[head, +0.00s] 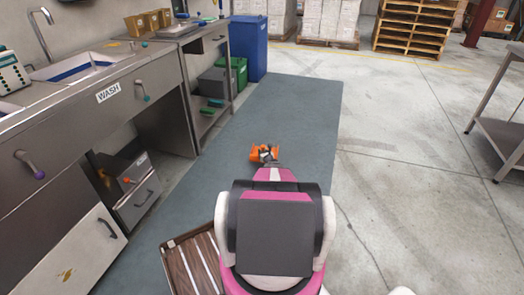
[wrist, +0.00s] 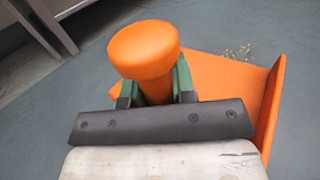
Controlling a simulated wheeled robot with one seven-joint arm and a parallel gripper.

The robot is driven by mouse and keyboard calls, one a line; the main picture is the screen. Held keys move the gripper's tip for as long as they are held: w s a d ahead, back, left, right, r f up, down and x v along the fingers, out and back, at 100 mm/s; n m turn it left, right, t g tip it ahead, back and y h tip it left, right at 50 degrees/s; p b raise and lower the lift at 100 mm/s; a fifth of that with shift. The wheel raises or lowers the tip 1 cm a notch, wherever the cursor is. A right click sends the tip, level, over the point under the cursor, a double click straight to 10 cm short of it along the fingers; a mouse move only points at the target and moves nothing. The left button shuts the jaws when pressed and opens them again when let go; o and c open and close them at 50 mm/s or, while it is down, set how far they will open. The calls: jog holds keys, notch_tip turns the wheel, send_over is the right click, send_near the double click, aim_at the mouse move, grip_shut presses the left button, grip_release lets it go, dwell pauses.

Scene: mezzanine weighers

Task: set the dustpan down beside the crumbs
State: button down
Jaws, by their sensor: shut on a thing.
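My gripper (wrist: 157,92) is shut on the thick round handle of the orange dustpan (wrist: 222,72) in the wrist view. The handle's end points up toward the camera. The pan's flat part and right side wall show beyond the fingers. The crumbs (wrist: 238,51) are a small tan scatter on the grey-blue mat, just past the pan's far edge at the upper right. In the head view the dustpan (head: 263,153) is a small orange shape beyond my arm, over the mat. I cannot tell whether the pan touches the mat. The crumbs do not show in the head view.
The grey-blue mat (head: 290,110) runs ahead along the steel wash counter (head: 150,62) on the left. A blue bin (head: 248,48) and a green bin (head: 238,74) stand at its far left. A steel table (head: 498,130) stands at the right. Concrete floor between is clear.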

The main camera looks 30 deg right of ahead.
jog(key=shift+f, duration=3.45)
jog(key=shift+f, duration=0.6)
jog(key=c, duration=0.9)
grip_release()
jog(key=shift+o, duration=0.2)
jog(key=shift+s, duration=0.15)
